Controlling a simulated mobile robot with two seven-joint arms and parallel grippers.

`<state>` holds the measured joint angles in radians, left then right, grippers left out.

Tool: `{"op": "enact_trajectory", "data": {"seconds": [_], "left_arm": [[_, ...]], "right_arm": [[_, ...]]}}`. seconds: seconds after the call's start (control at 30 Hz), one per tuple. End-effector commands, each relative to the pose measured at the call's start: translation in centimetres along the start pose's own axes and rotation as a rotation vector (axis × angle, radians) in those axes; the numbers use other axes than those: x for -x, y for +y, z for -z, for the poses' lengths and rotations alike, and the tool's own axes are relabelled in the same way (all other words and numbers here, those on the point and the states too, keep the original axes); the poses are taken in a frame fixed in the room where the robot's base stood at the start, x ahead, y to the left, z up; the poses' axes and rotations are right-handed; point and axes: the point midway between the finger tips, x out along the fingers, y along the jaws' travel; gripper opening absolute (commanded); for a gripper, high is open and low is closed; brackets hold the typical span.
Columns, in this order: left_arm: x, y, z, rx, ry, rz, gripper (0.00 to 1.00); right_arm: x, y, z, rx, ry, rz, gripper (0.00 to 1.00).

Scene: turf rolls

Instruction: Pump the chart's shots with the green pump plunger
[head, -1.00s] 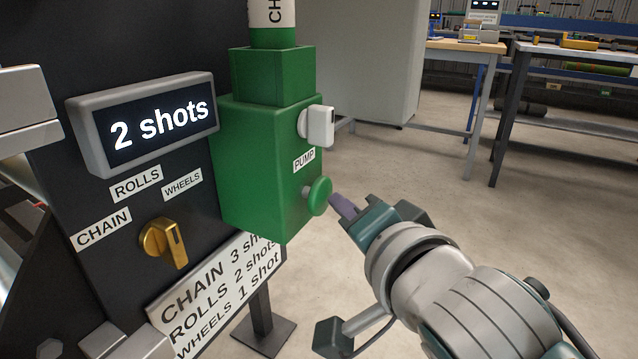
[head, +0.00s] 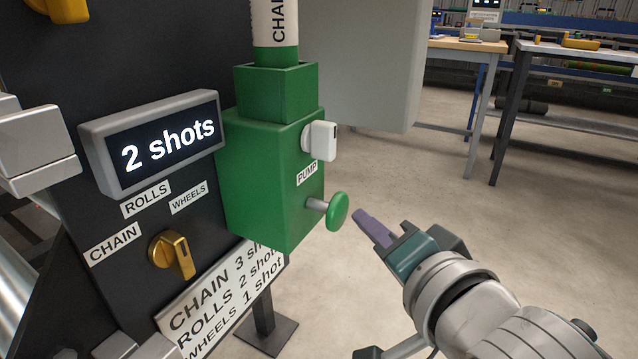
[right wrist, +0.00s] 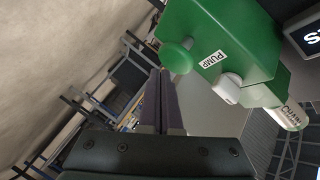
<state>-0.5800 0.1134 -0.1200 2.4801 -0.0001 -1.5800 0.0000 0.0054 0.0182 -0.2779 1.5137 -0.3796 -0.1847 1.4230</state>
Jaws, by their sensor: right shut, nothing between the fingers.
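The green pump plunger (head: 338,211) sticks out on its metal stem from the green pump box (head: 268,185) labelled PUMP. My right gripper (head: 360,218) is shut and empty, its purple fingertips a short gap to the right of the plunger. In the right wrist view the plunger (right wrist: 176,57) is just beyond the shut fingers (right wrist: 160,85). The display (head: 160,147) reads "2 shots". The chart (head: 225,300) reads CHAIN 3, ROLLS 2, WHEELS 1; its right edge is partly covered. The brass selector knob (head: 172,254) sits below the ROLLS and WHEELS labels.
A white knob or switch (head: 320,140) is on the pump box above the plunger. A grey cabinet (head: 370,60) stands behind. Workbenches (head: 570,50) are at the back right. The floor right of the pump is clear.

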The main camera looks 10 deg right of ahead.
Motion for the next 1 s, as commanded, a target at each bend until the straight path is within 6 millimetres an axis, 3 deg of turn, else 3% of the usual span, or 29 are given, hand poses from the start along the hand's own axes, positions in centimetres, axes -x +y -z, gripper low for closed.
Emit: {"op": "enact_trajectory", "data": {"seconds": [0.2, 0.7, 1.0], "left_arm": [[0.3, -0.1, 0.1, -0.005, -0.001, 0.004, 0.00], [2.5, -0.3, 0.8, -0.010, -0.002, 0.008, 0.00], [2.5, -0.3, 0.8, -0.007, -0.001, 0.006, 0.00]], "right_arm": [[0.2, 0.1, 0.2, 0.001, 0.000, -0.002, 0.00], [3.4, 2.4, 2.5, 0.001, 0.000, -0.004, 0.00], [3.5, 2.6, 2.6, 0.000, 0.000, -0.002, 0.00]]}}
